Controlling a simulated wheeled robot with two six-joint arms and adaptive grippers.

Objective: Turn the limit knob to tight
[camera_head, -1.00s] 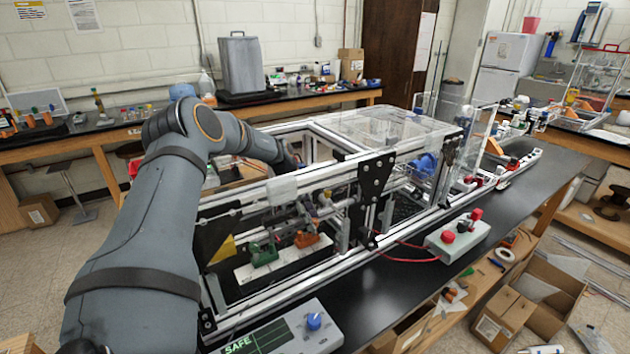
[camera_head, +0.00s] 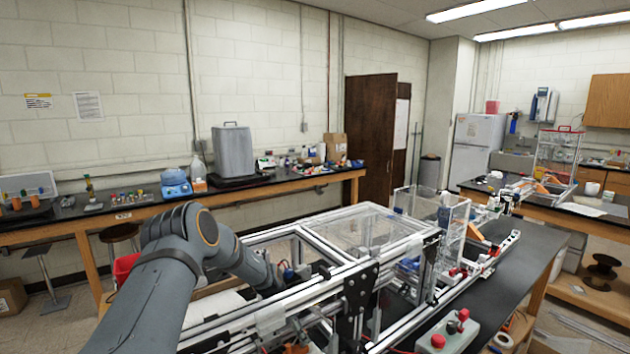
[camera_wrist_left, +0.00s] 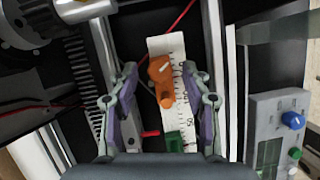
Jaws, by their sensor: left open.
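In the left wrist view, a grey panel box (camera_wrist_left: 257,112) stands at the right edge with a blue knob (camera_wrist_left: 292,120) and a dark green screen (camera_wrist_left: 269,152). Which part is the limit knob is not labelled. An orange piece (camera_wrist_left: 160,70) with a light mark and a green piece (camera_wrist_left: 175,142) sit on a white ruled strip (camera_wrist_left: 168,45). My left gripper (camera_wrist_left: 160,74) is open, its purple fingers on either side of the strip and orange piece; contact cannot be told. In the head view my left arm (camera_head: 175,285) reaches over the frame, gripper hidden. My right gripper is not in view.
The metal extrusion frame (camera_head: 295,285) with clear panels surrounds the working area, its bars close to my arm. A grey box with red buttons (camera_head: 447,335) stands at its right. A red wire (camera_wrist_left: 180,16) crosses near the strip. Black bench top (camera_head: 530,245) lies free at the right.

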